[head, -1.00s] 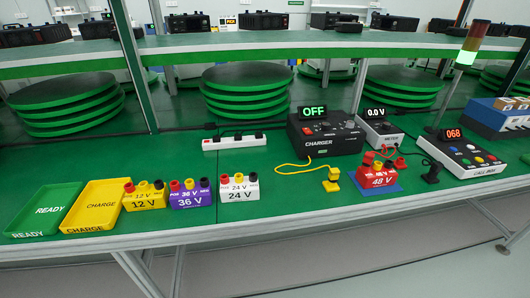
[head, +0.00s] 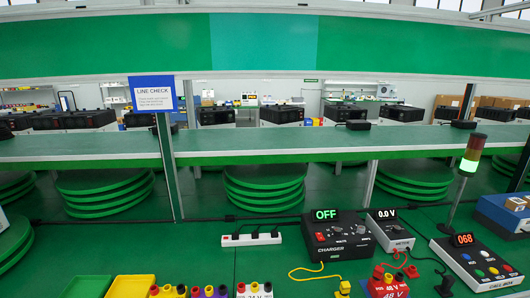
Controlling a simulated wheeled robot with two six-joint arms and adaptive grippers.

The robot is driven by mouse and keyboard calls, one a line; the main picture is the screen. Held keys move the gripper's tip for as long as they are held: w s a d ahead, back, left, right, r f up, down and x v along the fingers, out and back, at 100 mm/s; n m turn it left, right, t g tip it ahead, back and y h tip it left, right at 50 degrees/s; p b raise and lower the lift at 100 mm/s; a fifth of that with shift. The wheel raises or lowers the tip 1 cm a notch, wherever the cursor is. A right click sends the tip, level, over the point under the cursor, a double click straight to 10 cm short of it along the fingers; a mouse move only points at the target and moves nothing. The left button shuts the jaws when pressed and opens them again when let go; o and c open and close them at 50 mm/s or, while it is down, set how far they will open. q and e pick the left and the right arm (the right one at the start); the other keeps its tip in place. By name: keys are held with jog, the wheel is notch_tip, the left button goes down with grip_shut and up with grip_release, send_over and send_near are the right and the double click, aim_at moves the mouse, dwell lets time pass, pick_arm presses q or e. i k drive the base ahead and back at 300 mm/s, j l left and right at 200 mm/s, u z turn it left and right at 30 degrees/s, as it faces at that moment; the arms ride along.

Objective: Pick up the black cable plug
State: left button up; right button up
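The black cable plug (head: 445,286) stands on the green bench near the bottom edge of the head view, partly cut off. Its black cable (head: 430,261) curves up and left toward the grey meter (head: 390,236) reading 0.0 V. The plug is between the red 48 V block (head: 388,286) on its left and the call box (head: 477,262) on its right. It appears apart from both. Neither of my grippers shows in the view.
A black charger (head: 338,240) reading OFF stands left of the meter, with a yellow cable to a yellow plug (head: 344,288). A power strip (head: 251,239), battery blocks and green and yellow trays (head: 131,285) are farther left. A signal tower (head: 468,165) rises behind the call box.

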aim_at(448, 280)
jog(key=z, duration=1.5)
